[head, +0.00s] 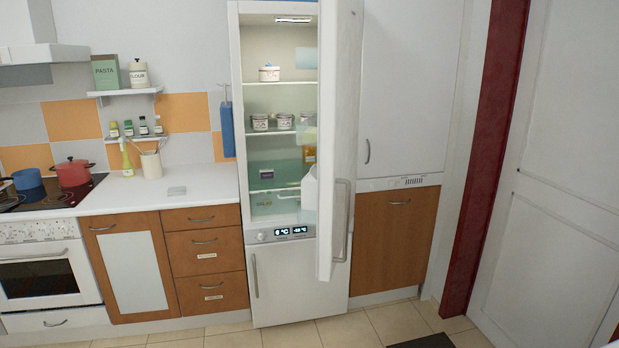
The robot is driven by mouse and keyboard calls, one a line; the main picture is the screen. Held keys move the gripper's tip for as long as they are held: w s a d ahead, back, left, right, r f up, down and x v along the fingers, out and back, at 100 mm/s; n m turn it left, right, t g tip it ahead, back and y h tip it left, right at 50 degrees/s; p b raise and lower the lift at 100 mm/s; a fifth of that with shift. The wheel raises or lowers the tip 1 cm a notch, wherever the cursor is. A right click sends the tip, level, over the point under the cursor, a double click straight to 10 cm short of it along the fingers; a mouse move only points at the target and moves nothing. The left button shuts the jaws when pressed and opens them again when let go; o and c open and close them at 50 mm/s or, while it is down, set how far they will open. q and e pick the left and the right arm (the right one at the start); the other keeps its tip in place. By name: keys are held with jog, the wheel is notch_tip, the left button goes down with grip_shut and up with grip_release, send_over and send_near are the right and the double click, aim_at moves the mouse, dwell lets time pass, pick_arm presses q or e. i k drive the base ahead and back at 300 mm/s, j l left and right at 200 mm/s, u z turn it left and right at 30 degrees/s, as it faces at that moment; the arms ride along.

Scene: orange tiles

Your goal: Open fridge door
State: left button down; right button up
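The fridge (234,120) stands in the middle of the head view. Its upper door (341,120) is swung open to the right, seen nearly edge-on, with a long vertical handle (341,220) on its outer side. Inside, shelves hold a white pot (269,73) and several jars (284,122), with a clear drawer at the bottom. The lower freezer door (295,285) is shut. Neither of my grippers shows in the view, so I cannot see contact with the handle.
A white counter (205,190) with wooden drawers (204,240) stands left of the fridge, then a stove with a red pot (72,172). A tall cabinet (412,90) is on the right, with a white door (560,170) beyond it. A dark mat (424,341) lies on the tiled floor.

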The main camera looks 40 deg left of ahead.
aim_at(340, 22)
jog(key=i+j, duration=0.15)
jog(key=j, duration=0.2)
jog(key=i+j, duration=0.2)
jog(key=j, duration=0.15)
jog(key=i+j, duration=0.15)
jog(key=j, duration=0.2)
jog(key=i+j, duration=0.2)
jog(key=j, duration=0.15)
jog(key=i+j, duration=0.15)
jog(key=j, duration=0.2)
